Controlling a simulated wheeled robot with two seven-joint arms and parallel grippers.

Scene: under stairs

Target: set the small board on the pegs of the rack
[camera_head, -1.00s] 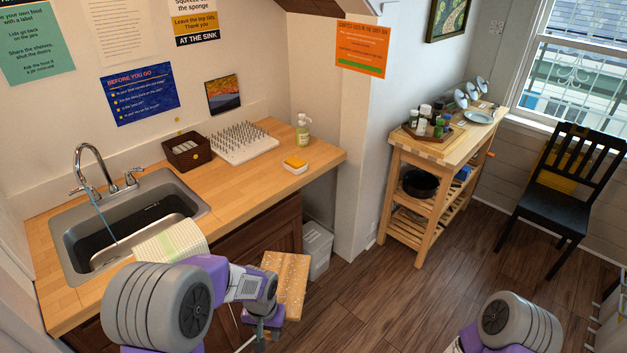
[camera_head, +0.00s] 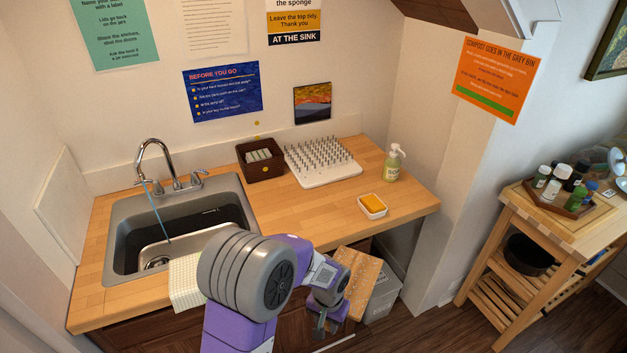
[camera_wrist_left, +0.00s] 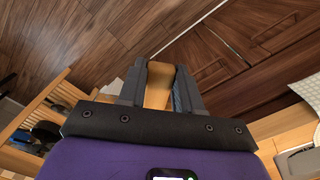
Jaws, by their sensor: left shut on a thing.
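The small board (camera_head: 362,278) is light wood with small dots on its face. My left gripper (camera_head: 322,322) is shut on it, below and in front of the counter's front edge. In the left wrist view the board (camera_wrist_left: 159,86) shows as a tan piece between the two dark fingers of the gripper (camera_wrist_left: 160,92). The rack (camera_head: 322,176) is a white base with rows of upright metal pegs, standing at the back of the counter. Its pegs look bare. The board is apart from the rack, lower and nearer to me. My right gripper is out of view.
The wooden counter (camera_head: 290,212) holds a sink (camera_head: 180,213), a brown basket (camera_head: 258,160), a yellow sponge in a white dish (camera_head: 372,206) and a soap bottle (camera_head: 393,162). A cloth (camera_head: 186,283) hangs over the front edge. A grey bin (camera_head: 386,290) stands below.

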